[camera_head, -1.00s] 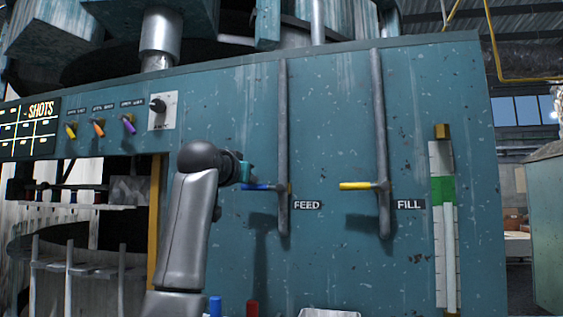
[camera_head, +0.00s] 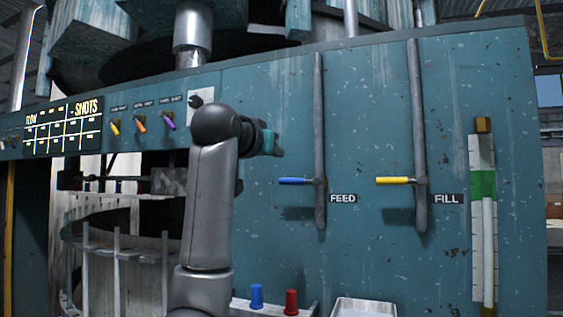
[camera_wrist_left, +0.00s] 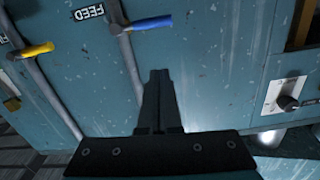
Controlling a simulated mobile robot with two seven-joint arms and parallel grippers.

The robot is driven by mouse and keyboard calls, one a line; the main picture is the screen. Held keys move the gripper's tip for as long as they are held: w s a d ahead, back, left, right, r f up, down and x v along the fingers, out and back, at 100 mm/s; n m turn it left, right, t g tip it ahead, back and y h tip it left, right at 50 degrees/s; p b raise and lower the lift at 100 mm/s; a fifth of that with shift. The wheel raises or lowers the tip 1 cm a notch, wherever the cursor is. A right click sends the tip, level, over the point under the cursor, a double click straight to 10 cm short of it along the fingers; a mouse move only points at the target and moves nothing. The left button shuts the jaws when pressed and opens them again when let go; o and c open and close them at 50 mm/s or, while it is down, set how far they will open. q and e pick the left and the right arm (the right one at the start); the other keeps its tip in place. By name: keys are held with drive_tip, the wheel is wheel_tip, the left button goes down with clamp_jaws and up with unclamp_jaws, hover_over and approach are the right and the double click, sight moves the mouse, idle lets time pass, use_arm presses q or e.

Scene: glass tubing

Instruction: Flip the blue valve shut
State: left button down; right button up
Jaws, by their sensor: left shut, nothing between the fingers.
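The blue valve (camera_head: 294,181) is a short lever on the grey FEED pipe (camera_head: 319,120). It points left, level, across the upright pipe. It also shows in the left wrist view (camera_wrist_left: 152,22), upside down and ahead of the fingertips. My left gripper (camera_head: 279,144) is above and a little left of the blue lever, apart from it. In the left wrist view its fingers (camera_wrist_left: 159,76) are together with nothing between them. My right gripper is not in view.
A yellow valve lever (camera_head: 393,181) sits on the FILL pipe (camera_head: 416,120) to the right, also level. Coloured switches (camera_head: 140,122) and a black knob (camera_head: 195,102) are at upper left. A blue peg (camera_head: 257,296), a red peg (camera_head: 291,302) and a pale tray (camera_head: 363,306) are below.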

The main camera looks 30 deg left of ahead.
use_arm(q)
drive_tip(key=shift+v, duration=1.4)
